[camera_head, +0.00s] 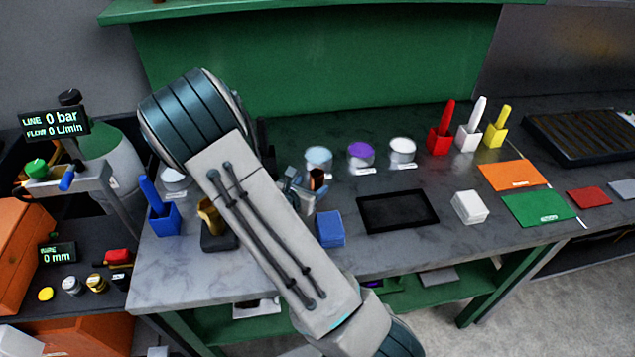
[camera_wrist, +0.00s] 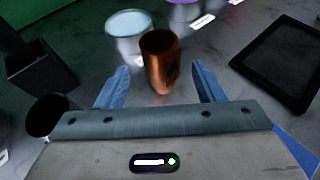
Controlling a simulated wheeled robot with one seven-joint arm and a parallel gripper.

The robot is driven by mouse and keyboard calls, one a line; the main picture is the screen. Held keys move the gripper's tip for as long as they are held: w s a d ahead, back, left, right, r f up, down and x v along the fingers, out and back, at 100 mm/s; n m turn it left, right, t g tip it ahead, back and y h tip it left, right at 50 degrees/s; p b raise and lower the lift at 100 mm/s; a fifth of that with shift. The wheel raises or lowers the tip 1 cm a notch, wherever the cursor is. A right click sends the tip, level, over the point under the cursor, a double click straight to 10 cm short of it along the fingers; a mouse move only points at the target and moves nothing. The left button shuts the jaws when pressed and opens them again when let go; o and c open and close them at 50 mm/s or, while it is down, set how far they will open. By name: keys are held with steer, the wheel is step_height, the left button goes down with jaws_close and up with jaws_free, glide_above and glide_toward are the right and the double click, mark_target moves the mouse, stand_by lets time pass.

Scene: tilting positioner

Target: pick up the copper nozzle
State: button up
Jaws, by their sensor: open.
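The copper nozzle (camera_wrist: 159,62) stands upright on the grey bench in the wrist view, a copper cylinder with a dark open top. My gripper (camera_wrist: 160,80) is open, with one blue finger to the left of the nozzle and one to the right. The fingertips reach about the nozzle's lower part in the picture, with gaps on both sides. I cannot tell whether the nozzle is fully between the fingers in depth. In the head view the nozzle (camera_head: 317,179) shows beside my gripper (camera_head: 305,186), partly hidden by it and my arm.
A light-blue-topped jar (camera_wrist: 128,25) stands close behind the nozzle. A black tray (camera_head: 398,211) lies to the right, and a blue block (camera_head: 330,228) sits near the front edge. A purple-topped jar (camera_head: 361,154) and a white-topped jar (camera_head: 402,150) stand behind. A blue holder (camera_head: 164,219) is at left.

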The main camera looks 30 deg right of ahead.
mark_target(313, 184)
steer(key=shift+p+x, duration=0.85)
steer(key=shift+x, duration=1.65)
steer(key=shift+s+f, duration=0.1)
steer(key=c, duration=1.1)
steer(key=shift+c, duration=0.5)
